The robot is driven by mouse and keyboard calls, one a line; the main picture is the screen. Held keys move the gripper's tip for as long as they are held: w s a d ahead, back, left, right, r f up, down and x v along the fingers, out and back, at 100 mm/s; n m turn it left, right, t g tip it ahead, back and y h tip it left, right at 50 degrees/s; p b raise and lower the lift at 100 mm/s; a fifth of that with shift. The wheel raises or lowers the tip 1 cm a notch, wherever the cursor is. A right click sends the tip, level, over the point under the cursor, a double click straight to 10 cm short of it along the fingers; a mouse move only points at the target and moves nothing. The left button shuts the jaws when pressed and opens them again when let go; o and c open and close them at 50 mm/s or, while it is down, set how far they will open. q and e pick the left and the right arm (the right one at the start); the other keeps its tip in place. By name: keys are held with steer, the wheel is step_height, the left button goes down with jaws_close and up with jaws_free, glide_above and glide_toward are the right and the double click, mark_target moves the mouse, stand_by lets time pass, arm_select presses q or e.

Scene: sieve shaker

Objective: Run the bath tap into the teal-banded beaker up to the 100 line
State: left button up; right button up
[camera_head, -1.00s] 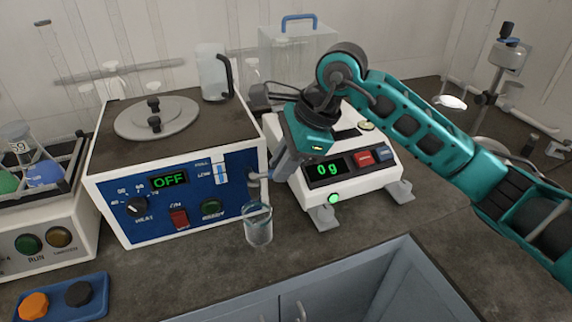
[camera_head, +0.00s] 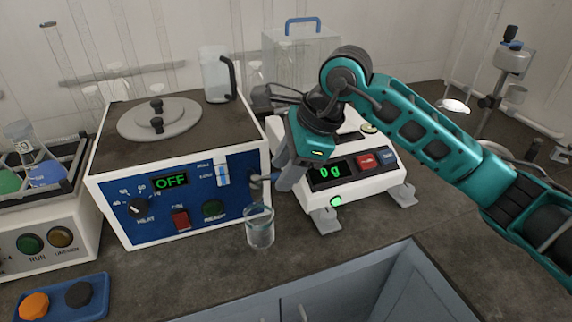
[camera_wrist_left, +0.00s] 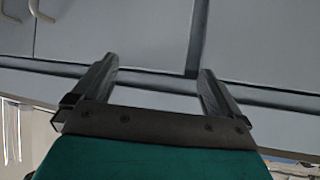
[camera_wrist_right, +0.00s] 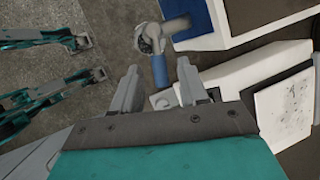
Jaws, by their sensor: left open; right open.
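The clear beaker (camera_head: 259,230) stands upright on the bench in front of the water bath (camera_head: 112,220), below its tap (camera_head: 256,178). No band or scale line on it can be made out, and I cannot tell whether it holds liquid. In the right wrist view the tap (camera_wrist_right: 175,25) has a blue lever (camera_wrist_right: 160,72) pointing between my fingers. My right gripper (camera_head: 284,184) is open just right of the tap; its fingers (camera_wrist_right: 157,88) are apart and not closed on the lever. My left gripper (camera_wrist_left: 152,80) is open and empty, facing grey cabinet doors.
A balance (camera_head: 365,185) reading 0 g stands close behind and right of my right gripper. The bath display reads OFF. A clear jug (camera_head: 214,75) stands on the bath. A shaker (camera_head: 45,235) with flasks is at left. An open grey sink or cabinet space (camera_head: 400,285) lies at front.

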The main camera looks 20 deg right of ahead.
arm_select(q)
steer(key=shift+s, duration=0.1)
arm_select(e)
steer(key=v, duration=1.3)
arm_select(q)
steer(key=shift+r, duration=0.1)
arm_select(e)
steer(key=shift+f, duration=0.1)
stand_by(0.4)
steer(key=shift+d, duration=0.1)
stand_by(0.5)
